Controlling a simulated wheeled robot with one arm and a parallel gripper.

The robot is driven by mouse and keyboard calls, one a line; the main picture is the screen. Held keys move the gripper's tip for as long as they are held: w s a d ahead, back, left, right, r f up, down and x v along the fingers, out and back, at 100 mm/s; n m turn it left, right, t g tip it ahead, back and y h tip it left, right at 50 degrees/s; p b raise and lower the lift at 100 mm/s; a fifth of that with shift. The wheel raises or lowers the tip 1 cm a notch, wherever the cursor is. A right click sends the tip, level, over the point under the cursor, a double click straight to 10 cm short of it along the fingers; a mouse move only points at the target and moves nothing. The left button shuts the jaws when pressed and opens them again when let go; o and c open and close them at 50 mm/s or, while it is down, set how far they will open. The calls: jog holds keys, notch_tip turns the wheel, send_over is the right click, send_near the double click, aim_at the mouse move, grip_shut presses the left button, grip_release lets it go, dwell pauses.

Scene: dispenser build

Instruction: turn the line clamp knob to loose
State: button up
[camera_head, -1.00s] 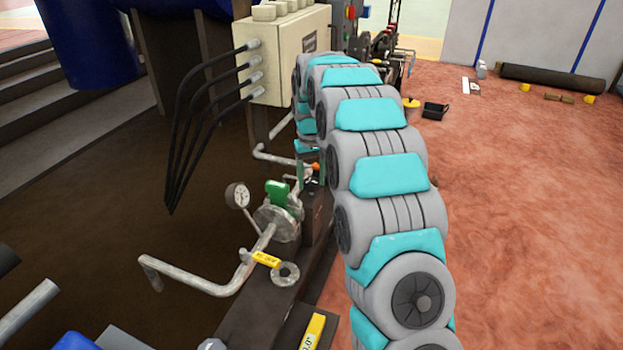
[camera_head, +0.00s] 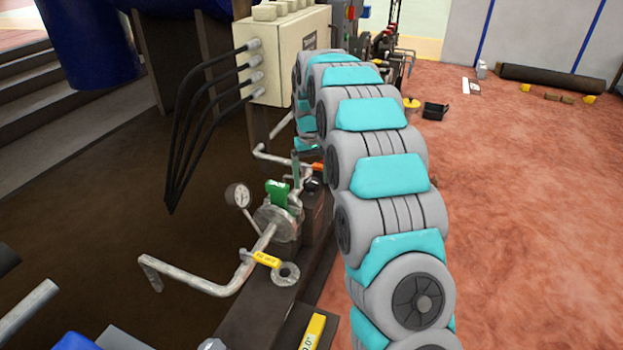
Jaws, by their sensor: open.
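A small orange handle on a dark round base, which looks like the line clamp knob (camera_head: 318,167), sits on top of a dark block beside the pipework. It is partly covered by my arm. My gripper (camera_head: 305,160) is just at its left and above, at the far end of my arm, mostly hidden by the arm links. Its jaws are open. I cannot tell whether a finger touches the orange handle.
A green valve handle (camera_head: 278,193), a pressure gauge (camera_head: 238,195) and a yellow lever (camera_head: 264,258) stand close by on the pipes. A beige box (camera_head: 285,55) with black cables is behind. The reddish floor (camera_head: 520,220) at right is mostly clear.

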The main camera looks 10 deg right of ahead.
aim_at(312, 182)
notch_tip(312, 182, up, 6)
jog(key=shift+r, duration=0.55)
jog(key=shift+s+r, duration=0.1)
jog(key=shift+s, duration=0.05)
jog(key=s+f+g, duration=0.1)
jog(key=s, duration=2.2)
jog(key=s+a+f+m, duration=0.1)
jog(key=s+f, duration=0.1)
jog(key=s, duration=2.2)
jog(key=shift+s+f+g, duration=0.2)
jog(key=shift+f+g, duration=0.05)
jog(key=shift+g, duration=0.15)
